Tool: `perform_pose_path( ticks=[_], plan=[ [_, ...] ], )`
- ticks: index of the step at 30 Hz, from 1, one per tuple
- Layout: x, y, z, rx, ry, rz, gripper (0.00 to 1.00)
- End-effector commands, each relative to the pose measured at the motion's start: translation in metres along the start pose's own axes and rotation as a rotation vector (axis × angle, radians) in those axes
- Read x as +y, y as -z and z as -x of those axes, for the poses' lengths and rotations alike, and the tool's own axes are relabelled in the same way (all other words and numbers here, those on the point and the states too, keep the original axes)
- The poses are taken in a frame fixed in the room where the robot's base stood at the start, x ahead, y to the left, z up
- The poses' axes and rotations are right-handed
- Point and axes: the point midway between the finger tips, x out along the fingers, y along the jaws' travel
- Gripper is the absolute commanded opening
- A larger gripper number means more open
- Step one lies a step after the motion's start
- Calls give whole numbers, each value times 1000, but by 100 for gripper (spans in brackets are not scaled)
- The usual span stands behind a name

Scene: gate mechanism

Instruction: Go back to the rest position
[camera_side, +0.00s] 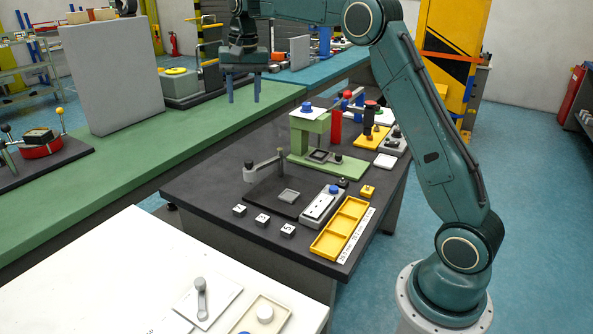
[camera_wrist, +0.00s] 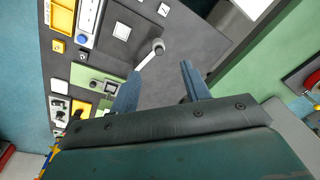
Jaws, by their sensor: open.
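My gripper (camera_side: 243,88) hangs in the air in the side view, at the upper left of my arm, fingers pointing down and spread apart with nothing between them. In the wrist view the two blue fingers (camera_wrist: 160,88) are apart and empty. The gate mechanism appears to be the dark base plate (camera_side: 273,196) with a grey lever arm (camera_side: 266,163) on a dark table. The same lever (camera_wrist: 150,55) shows in the wrist view, beyond the fingers and not touched. A green stand (camera_side: 310,130) with a white top is behind it.
A yellow tray (camera_side: 343,228), a grey slider block (camera_side: 322,206) and several white numbered cubes (camera_side: 262,219) lie on the dark table. A tall grey panel (camera_side: 112,75) stands on the green bench (camera_side: 150,150). A white table (camera_side: 120,270) is in front.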

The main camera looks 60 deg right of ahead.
Motion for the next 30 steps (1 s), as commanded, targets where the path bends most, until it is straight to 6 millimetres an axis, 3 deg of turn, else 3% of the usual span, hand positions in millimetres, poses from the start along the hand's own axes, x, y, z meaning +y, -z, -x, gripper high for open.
perform_pose_path(
  ticks=[6,15,30],
  plan=[
    [8,-42,36,40,29,103,47],
    [29,-103,68,94,65,241,47],
    [81,-208,84,191,118,471,47]
  ],
)
